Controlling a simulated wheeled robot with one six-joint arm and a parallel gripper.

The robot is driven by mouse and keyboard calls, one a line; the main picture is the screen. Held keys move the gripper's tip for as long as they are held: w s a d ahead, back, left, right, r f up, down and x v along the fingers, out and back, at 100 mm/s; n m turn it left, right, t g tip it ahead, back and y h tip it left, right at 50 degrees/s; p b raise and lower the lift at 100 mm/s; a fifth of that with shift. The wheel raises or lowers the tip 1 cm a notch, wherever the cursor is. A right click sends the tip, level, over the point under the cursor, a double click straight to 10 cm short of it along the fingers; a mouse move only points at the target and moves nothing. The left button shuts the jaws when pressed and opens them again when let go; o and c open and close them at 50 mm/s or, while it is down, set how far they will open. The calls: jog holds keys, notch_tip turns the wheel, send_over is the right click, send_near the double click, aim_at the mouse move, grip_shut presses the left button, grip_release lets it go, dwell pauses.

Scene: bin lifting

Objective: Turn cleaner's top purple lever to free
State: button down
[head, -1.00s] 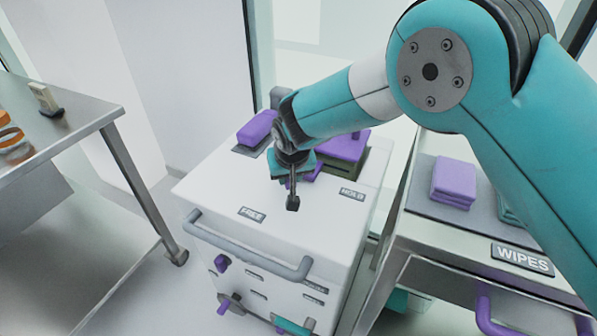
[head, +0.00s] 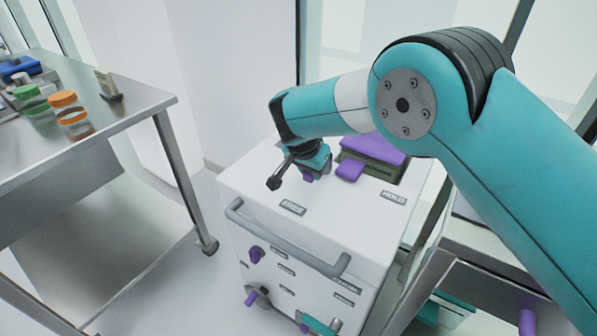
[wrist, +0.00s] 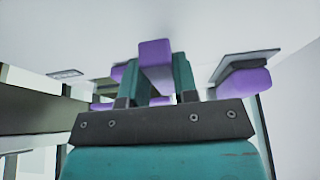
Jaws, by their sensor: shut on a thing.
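The cleaner is a white cabinet (head: 250,178) with a flat top, labelled FREE (head: 292,208) near the front and HOLD (head: 393,198) to its right. My gripper (head: 312,165) is low over the top, behind the FREE label. It is shut on the purple lever (wrist: 155,62), which shows between the teal fingers in the wrist view. In the head view only a small purple part of the lever (head: 308,177) shows under the gripper; the rest is hidden. The lever is nearer to FREE than to HOLD.
A purple block (head: 374,147) on a green base sits on the top right of my gripper. A grey handle (head: 285,240) and purple knobs (head: 256,253) are on the cabinet's front.

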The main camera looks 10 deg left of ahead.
jog(key=shift+a, duration=0.15)
dwell(0.3)
jog(key=c, duration=0.9)
grip_release()
jog(key=v, duration=1.7)
jog(key=shift+a+r, duration=0.1)
jog(key=shift+r, duration=0.1)
